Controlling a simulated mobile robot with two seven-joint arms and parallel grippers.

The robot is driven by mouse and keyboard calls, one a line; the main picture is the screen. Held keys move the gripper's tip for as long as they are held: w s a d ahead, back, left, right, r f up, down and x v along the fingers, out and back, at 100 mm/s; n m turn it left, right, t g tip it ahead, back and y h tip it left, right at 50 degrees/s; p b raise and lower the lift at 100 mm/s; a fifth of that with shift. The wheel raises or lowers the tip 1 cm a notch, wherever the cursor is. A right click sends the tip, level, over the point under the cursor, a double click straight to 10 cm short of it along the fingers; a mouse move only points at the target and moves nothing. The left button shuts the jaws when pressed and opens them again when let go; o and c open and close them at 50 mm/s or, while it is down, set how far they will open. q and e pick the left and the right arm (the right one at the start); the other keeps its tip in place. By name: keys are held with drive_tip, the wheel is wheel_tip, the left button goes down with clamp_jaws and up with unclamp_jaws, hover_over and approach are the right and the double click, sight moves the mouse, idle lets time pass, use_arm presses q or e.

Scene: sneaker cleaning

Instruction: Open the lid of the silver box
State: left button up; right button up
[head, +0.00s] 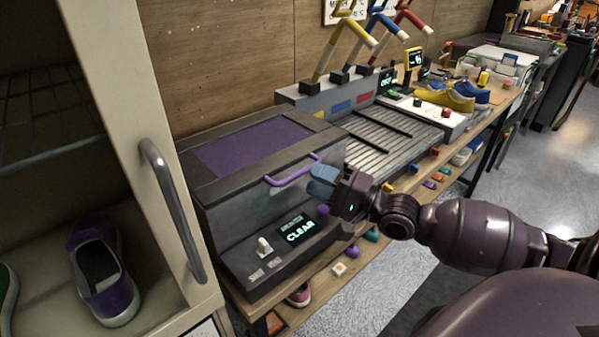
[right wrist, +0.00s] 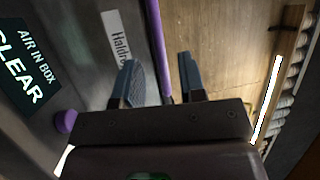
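The silver box (head: 215,232) stands on the wooden bench, its lid (head: 320,130) shut, with a dark frame and a purple top panel. A purple handle (head: 292,172) runs along the lid's front edge; it also shows in the right wrist view (right wrist: 157,45). The box's front has a small display reading CLEAR (head: 299,229). My right gripper (head: 323,178) is at the handle's right end. In the right wrist view its two blue-grey fingers (right wrist: 160,82) are apart, with the handle's bar lined up between them and no visible grip. My left gripper is not in view.
An open cabinet with a metal handle (head: 172,208) and a purple shoe (head: 102,270) inside is at the left. A ribbed grey rack (head: 375,148) stands right of the box. Small coloured objects lie along the bench's front edge, including a purple one (head: 352,251).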

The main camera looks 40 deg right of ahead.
sight(300, 173)
drive_tip(key=shift+x, duration=2.25)
clamp_jaws()
